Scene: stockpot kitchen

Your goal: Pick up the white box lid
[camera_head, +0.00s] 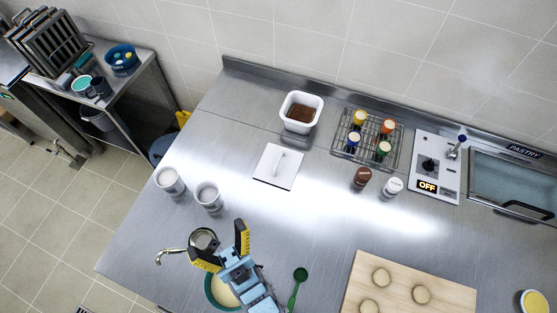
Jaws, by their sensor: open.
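My gripper (221,241) has yellow-and-black fingers spread apart and is empty. It is toward the front of the counter, below and left of the lid and apart from it. It hangs over a teal bowl (217,293), partly hiding it and a metal ladle (184,251).
Two pale cups (169,181) stand left of the lid. A wire rack (343,149) with several colored-top jars and two shakers (362,177) are to the right. A wooden board (395,297) with dough rounds and a green spoon (299,280) lie in front. Counter around the lid is mostly clear.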

